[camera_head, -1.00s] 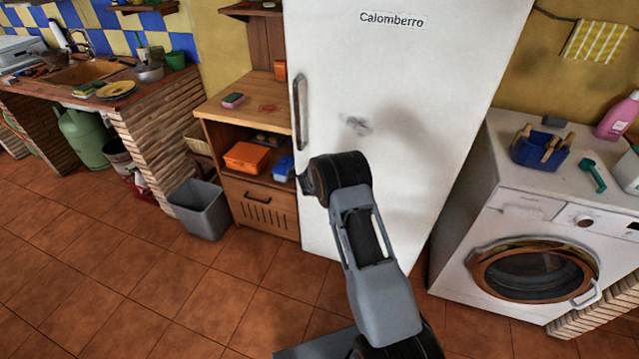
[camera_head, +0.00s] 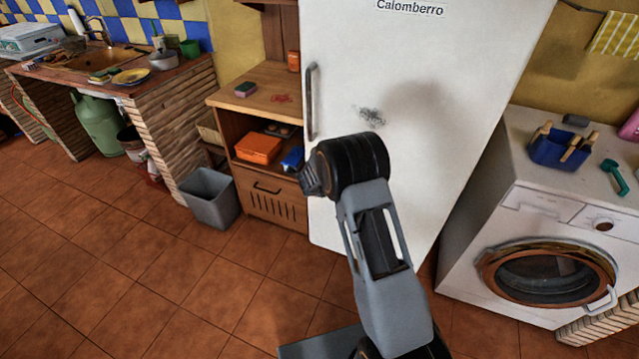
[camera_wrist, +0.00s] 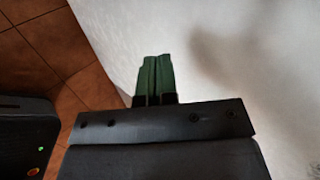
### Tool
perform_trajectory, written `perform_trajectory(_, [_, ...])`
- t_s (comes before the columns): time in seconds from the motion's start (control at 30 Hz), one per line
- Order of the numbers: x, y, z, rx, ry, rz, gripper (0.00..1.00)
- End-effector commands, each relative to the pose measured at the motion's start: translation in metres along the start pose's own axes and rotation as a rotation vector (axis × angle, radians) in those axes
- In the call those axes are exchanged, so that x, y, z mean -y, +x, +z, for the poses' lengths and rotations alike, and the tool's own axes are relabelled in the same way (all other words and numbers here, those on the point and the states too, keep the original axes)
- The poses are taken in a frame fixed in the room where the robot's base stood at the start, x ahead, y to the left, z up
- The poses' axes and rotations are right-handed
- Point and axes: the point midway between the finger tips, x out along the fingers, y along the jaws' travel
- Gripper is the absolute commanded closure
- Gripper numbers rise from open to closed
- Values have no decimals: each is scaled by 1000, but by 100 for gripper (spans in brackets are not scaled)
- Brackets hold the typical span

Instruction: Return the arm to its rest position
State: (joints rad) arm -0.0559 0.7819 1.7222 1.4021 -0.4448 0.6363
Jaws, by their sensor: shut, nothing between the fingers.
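My arm rises from the bottom of the head view and bends in front of the white fridge (camera_head: 440,130). My gripper is hidden behind the arm's dark joint in the head view. In the wrist view my gripper (camera_wrist: 152,60) shows two green fingers side by side, closed together with nothing between them. The fridge's white surface fills the right of the wrist view behind the fingers. I cannot tell the exact gap between the fingers and the fridge.
A grey bin (camera_head: 211,198) stands on the tiled floor left of the wooden cabinet (camera_head: 273,205). A washing machine (camera_head: 530,240) stands to the right, with a blue basket (camera_head: 560,148) on top. The floor at left is clear.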

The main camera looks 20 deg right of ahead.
Motion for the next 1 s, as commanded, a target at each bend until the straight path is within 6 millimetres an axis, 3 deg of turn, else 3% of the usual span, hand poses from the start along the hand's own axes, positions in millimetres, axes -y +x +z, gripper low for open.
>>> perform_trajectory(0.2, [0,-35,4,3,-1,1,100])
perform_trajectory(0.57, [-2,-50,4,7,-21,9,100])
perform_trajectory(0.67, [-9,-51,16,77,-102,42,100])
perform_trajectory(0.77, [-34,-54,30,200,-287,107,100])
perform_trajectory(0.87, [-54,-80,42,374,-531,165,100])
perform_trajectory(1.0, [-62,-151,40,632,-925,212,100])
